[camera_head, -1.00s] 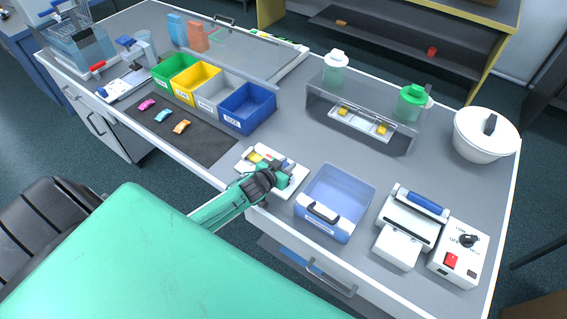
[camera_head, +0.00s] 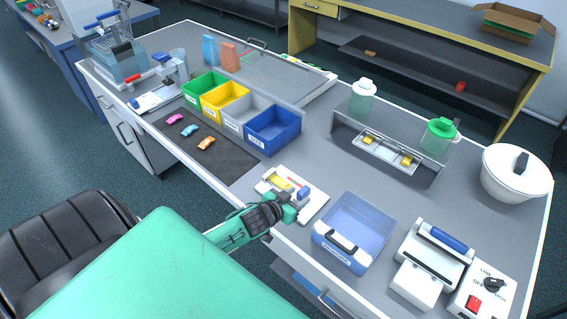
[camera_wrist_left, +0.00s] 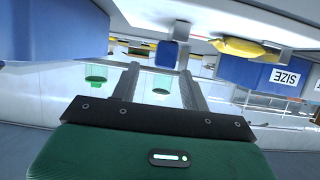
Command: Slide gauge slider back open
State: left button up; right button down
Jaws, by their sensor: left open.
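The gauge (camera_head: 317,208) is a white board near the front edge of the table. A yellow wrapped piece (camera_head: 279,183) lies on it, and it also shows in the wrist view (camera_wrist_left: 245,48). A red mark lies beside the piece. The blue slider knob (camera_head: 304,192) stands toward the gauge's right side and shows as a blue block in the wrist view (camera_wrist_left: 172,55). My left gripper (camera_head: 299,203) is open at the gauge's front right, close to the knob. In the wrist view the knob shows between the fingertips (camera_wrist_left: 160,72); contact cannot be told. My right gripper is out of view.
A clear blue bin (camera_head: 352,232) stands just right of the gauge. A sealer (camera_head: 432,262) and a switch box (camera_head: 485,290) are farther right. Coloured boxes (camera_head: 272,131) stand behind left, and a dark mat (camera_head: 225,160) holds several small wrapped pieces.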

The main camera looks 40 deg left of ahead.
pick_arm(q)
jog(key=b+v, duration=0.1)
jog(key=v, duration=0.6)
jog(key=shift+d, duration=0.1)
dwell(0.4)
